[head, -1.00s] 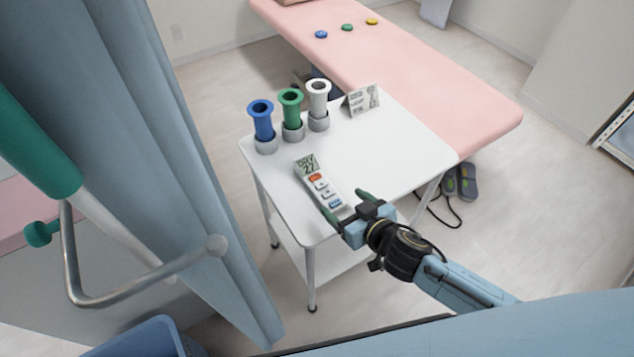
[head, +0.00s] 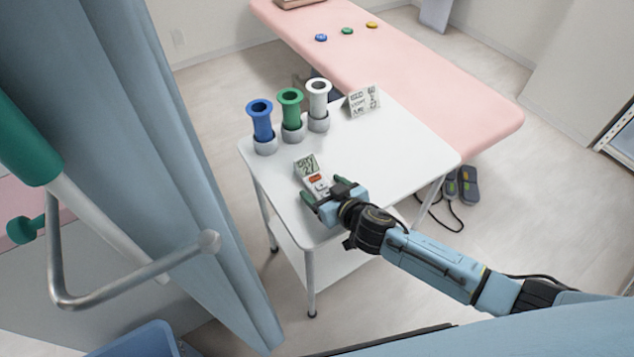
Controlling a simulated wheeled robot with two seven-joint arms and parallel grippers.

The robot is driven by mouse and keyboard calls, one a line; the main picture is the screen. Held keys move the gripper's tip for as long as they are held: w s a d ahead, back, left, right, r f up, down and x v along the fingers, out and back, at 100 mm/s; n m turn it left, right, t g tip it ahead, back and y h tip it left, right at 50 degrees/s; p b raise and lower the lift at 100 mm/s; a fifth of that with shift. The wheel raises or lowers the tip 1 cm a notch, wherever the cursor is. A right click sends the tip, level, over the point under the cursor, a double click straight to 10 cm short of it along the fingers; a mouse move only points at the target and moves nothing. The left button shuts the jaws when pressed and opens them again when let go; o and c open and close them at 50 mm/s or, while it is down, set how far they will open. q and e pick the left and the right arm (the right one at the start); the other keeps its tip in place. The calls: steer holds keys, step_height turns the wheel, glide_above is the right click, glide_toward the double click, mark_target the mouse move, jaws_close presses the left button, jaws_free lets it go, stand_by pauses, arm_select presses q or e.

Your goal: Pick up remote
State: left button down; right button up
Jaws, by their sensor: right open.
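The remote (head: 315,180) is white with a grey screen at its far end and an orange button below it. It lies on the white side table (head: 400,155) near the left edge. My right gripper (head: 322,189) is open, with one green-tipped finger on each side of the remote. The gripper hides the near part of the remote. I cannot tell whether the fingers touch it. My left gripper is not in view.
Blue (head: 261,120), green (head: 291,110) and white (head: 318,100) spool-like cylinders stand in grey holders behind the remote. A folded card (head: 362,101) stands at the back. A pink treatment bed (head: 430,85) lies beyond. A blue curtain (head: 170,150) hangs at left.

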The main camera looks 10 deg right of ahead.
steer(key=shift+c, duration=0.5)
steer(key=c, duration=1.1)
